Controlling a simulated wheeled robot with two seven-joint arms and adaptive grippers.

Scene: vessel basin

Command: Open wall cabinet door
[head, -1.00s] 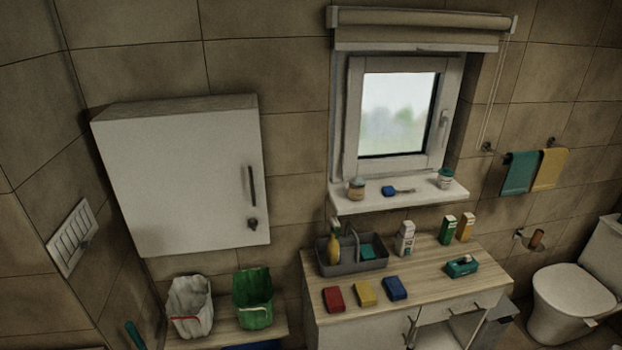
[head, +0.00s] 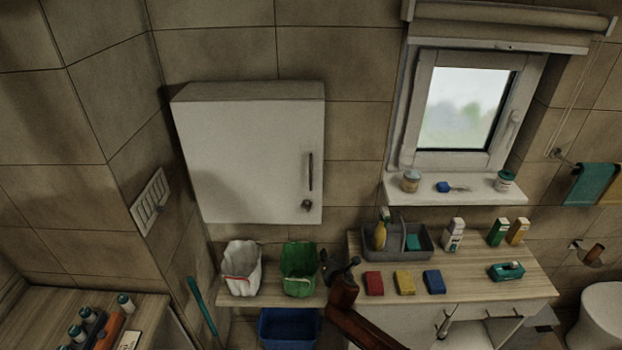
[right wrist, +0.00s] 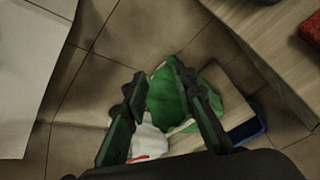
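The white wall cabinet (head: 245,155) hangs on the tiled wall in the head view, its door shut. A dark vertical handle (head: 310,172) is near the door's right edge, with a dark lock or knob (head: 307,204) below it. My right gripper (head: 335,268) is below and slightly right of the cabinet, apart from the handle. In the right wrist view its two fingers (right wrist: 158,88) are spread with nothing held between them. A white panel, likely the cabinet (right wrist: 28,75), fills the left of that view. My left gripper is not in view.
A counter (head: 460,278) with a grey caddy (head: 408,243) and coloured blocks is at the right. The wall space before the cabinet door is clear.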

